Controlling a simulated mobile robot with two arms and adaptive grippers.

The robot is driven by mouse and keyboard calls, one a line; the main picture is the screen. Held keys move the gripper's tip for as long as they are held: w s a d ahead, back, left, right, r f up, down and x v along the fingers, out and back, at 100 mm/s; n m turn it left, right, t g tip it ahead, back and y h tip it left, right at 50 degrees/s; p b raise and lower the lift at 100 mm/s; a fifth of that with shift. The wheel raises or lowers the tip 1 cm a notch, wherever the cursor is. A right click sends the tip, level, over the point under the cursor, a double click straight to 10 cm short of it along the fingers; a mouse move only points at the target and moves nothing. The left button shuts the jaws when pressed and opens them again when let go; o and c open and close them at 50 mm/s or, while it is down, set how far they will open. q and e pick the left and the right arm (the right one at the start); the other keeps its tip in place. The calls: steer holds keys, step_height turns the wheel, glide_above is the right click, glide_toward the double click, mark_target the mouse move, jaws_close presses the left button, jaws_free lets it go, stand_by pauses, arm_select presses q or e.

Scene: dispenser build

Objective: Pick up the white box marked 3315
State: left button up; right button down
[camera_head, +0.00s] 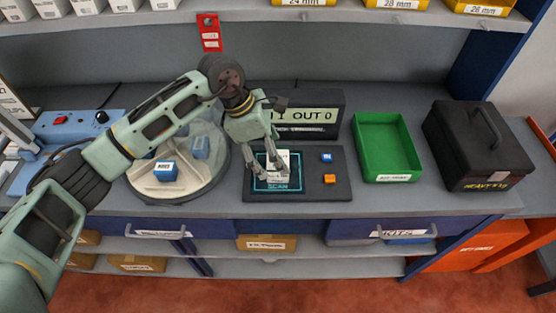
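A small white box (282,156) stands on the lit SCAN square of the dark scanner pad (313,191); its marking cannot be read. My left arm reaches in from the left, and my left gripper (272,168) points down at this box, with its fingers around it. The fingers partly hide the box, and I cannot tell whether they grip it or stand apart from it. Several white boxes (89,5) also sit on the upper shelf at top left, their labels too small to read. My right gripper is not in view.
A round turntable (150,192) with blue boxes (166,171) stands left of the pad. A display (312,116) stands behind the pad. A green tray (388,140) and a black case (478,146) are to the right. Blue and orange buttons sit on the pad's right side.

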arm_select(q)
steer(key=p+x, duration=0.1)
steer(key=x, duration=0.2)
steer(key=shift+f+p, duration=0.35)
steer(key=shift+p, duration=0.05)
steer(key=shift+d+f, duration=0.15)
steer(key=shift+f, duration=0.15)
steer(key=c, duration=1.3)
steer(key=shift+w, duration=0.1)
steer(key=shift+c, duration=1.1)
steer(key=shift+r, duration=0.1)
